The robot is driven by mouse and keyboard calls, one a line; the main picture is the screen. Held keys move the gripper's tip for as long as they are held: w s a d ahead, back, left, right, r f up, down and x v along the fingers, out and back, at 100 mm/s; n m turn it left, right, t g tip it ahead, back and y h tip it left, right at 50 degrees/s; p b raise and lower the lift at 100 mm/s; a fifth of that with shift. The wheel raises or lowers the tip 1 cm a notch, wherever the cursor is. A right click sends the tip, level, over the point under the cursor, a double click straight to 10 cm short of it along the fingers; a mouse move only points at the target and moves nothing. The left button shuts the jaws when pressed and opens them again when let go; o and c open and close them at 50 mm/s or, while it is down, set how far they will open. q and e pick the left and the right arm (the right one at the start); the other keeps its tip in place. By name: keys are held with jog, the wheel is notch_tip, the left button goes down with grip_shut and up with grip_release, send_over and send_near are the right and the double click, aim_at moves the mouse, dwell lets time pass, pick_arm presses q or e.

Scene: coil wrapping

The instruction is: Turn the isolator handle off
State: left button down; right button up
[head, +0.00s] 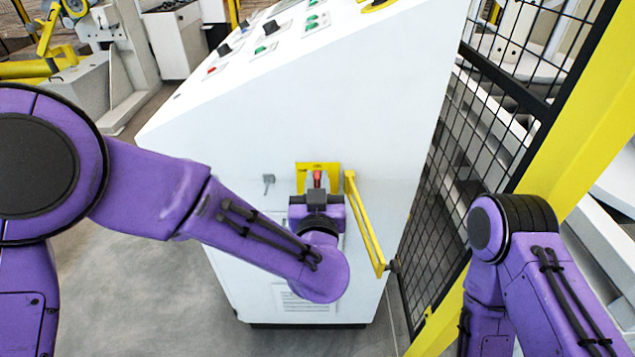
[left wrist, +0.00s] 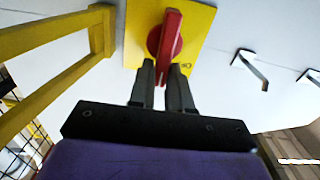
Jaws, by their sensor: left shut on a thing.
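The red isolator handle (head: 317,178) sits on a yellow plate (head: 304,168) on the side of the white cabinet (head: 290,130). In the left wrist view the red handle (left wrist: 171,30) points nearly along the picture's vertical, over the yellow plate (left wrist: 140,28). My left gripper (head: 318,192) is at the plate, shut on the handle. In the left wrist view its two dark fingers (left wrist: 164,70) lie on either side of the handle's near end. Part of the handle is hidden by the gripper in the head view. My right gripper is out of view; only my right arm shows.
A yellow bar frame (head: 364,222) stands out from the cabinet just right of the handle, close to my left gripper. A grey hook-shaped key or latch (head: 268,184) is left of the plate. A black mesh fence (head: 445,190) with a yellow post (head: 575,130) stands at right.

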aim_at(303, 178)
pick_arm(q)
jog(key=shift+a, duration=0.1)
jog(key=n, duration=0.2)
jog(key=shift+a+n, duration=0.25)
jog(key=shift+n, duration=0.05)
jog(key=n+b, duration=0.2)
jog(key=n, duration=0.2)
jog(key=a+f+n+b, duration=0.1)
jog(key=n, duration=0.3)
jog(key=a+f+n+b, duration=0.1)
jog(key=n+b, duration=0.1)
jog(key=n, duration=0.2)
jog(key=shift+b, duration=0.3)
jog(key=shift+a+f+n+b, duration=0.15)
jog(key=shift+n+b, duration=0.55)
jog(key=shift+n, duration=1.1)
